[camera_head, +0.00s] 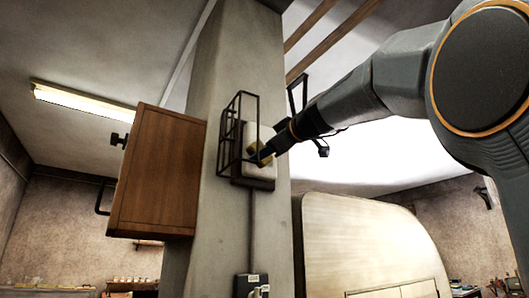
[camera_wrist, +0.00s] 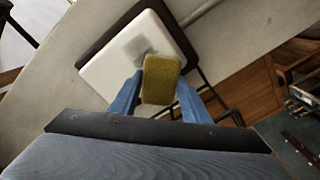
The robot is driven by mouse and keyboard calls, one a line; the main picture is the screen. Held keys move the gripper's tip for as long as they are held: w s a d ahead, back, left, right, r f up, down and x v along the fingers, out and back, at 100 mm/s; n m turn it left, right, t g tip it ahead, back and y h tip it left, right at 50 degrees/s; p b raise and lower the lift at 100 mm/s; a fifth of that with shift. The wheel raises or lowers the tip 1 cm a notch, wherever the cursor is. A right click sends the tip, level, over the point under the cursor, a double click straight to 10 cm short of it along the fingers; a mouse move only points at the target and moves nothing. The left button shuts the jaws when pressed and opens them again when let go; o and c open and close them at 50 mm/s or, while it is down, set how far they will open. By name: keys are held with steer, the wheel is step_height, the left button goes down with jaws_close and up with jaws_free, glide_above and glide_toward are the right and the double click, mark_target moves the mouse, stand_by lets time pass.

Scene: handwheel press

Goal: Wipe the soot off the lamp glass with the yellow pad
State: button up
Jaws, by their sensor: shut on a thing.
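The lamp glass (camera_head: 262,169) is a pale upright block in a dark frame on the pillar. In the wrist view the glass (camera_wrist: 105,70) is white, with a grey soot smudge (camera_wrist: 133,44) near its middle. My gripper (camera_head: 264,152) is shut on the yellow pad (camera_wrist: 160,80), with a blue finger on each side of it. The pad (camera_head: 253,141) is in front of the glass and overlaps the edge of the smudge in the wrist view. I cannot tell whether it touches the glass. Part of the glass is hidden behind pad and fingers.
A black wire guard (camera_head: 229,135) stands out at the left of the glass, close to my gripper. A wooden cabinet (camera_head: 155,178) is further left on the pillar (camera_head: 212,210). A small dark box (camera_head: 249,285) is below the lamp. The room right of the lamp is fairly open.

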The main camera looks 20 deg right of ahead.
mark_target(272, 157)
steer(key=shift+x, duration=1)
steer(key=shift+w+d+f+b, duration=0.15)
steer(key=shift+d+b, duration=0.2)
steer(key=shift+d, duration=0.25)
steer(key=shift+w+d+r+b, duration=0.1)
steer(key=shift+w+d+b, duration=0.1)
steer(key=shift+d+b, duration=0.25)
steer(key=shift+w+d, duration=0.2)
steer(key=shift+d, duration=0.8)
steer(key=shift+w+d+b, duration=0.25)
steer(key=shift+w+d, duration=0.05)
steer(key=shift+d, duration=0.5)
steer(key=shift+w+d+b, duration=0.25)
steer(key=shift+w+d, duration=0.1)
steer(key=shift+d, duration=0.45)
steer(key=shift+b, duration=0.4)
steer(key=shift+s+a+b, duration=0.4)
steer(key=shift+a+b, duration=0.05)
steer(key=shift+a, duration=0.8)
steer(key=shift+s+a+b, duration=0.4)
steer(key=shift+a, duration=0.8)
steer(key=shift+s+a+b, duration=0.4)
steer(key=shift+a+b, duration=0.05)
steer(key=shift+a, duration=0.8)
